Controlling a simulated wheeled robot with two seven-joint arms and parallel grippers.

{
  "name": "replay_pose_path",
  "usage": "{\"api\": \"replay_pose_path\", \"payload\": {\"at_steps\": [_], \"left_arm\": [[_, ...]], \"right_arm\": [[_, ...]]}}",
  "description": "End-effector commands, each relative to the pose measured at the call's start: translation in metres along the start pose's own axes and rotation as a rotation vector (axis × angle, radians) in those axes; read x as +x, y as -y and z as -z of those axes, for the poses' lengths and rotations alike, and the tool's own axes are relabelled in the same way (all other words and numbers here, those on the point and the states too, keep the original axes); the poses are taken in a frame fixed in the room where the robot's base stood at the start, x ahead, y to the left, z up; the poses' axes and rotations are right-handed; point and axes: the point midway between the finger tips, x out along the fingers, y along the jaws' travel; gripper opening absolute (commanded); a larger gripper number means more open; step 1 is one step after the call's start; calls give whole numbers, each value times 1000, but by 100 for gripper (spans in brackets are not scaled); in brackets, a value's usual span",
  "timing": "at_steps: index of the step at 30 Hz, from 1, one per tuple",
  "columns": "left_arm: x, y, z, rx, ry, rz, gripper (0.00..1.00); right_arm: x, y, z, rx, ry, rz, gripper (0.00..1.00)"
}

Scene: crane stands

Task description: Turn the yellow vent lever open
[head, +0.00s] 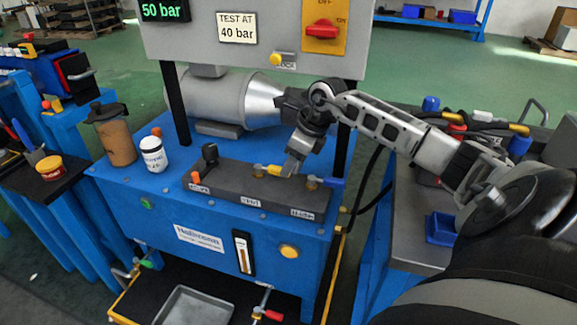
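The yellow vent lever (272,169) sits on the middle of a dark valve block (228,194), above a label that reads VENT. It lies roughly level along the block. My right gripper (292,166) points down at the lever's right end, touching it or very close. Its fingers look close together, but I cannot tell whether they are shut on the lever. A blue lever (332,181) is at the block's right end, just right of the gripper. A black-knobbed valve (209,154) stands at the left end. My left gripper is out of view.
The block is on a blue bench (130,180) with a white bottle (152,154) and brown jug (114,135) at left. A grey panel (190,40) showing 50 bar overhangs it. A grey motor (215,97) stands behind. Dark hoses hang at right.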

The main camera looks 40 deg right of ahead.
Motion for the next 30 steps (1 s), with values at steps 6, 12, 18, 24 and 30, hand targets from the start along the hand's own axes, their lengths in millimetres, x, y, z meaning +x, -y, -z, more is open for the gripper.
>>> {"api": "replay_pose_path", "payload": {"at_steps": [6,12,18,24,30], "left_arm": [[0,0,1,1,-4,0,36],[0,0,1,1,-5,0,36],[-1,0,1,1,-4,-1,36],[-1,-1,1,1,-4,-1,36],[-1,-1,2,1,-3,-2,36]], "right_arm": [[18,0,0,1,2,0,40],[19,0,0,1,1,0,40],[19,0,0,1,1,0,9],[19,0,0,2,1,0,0],[20,1,-4,33,2,14,0]]}}
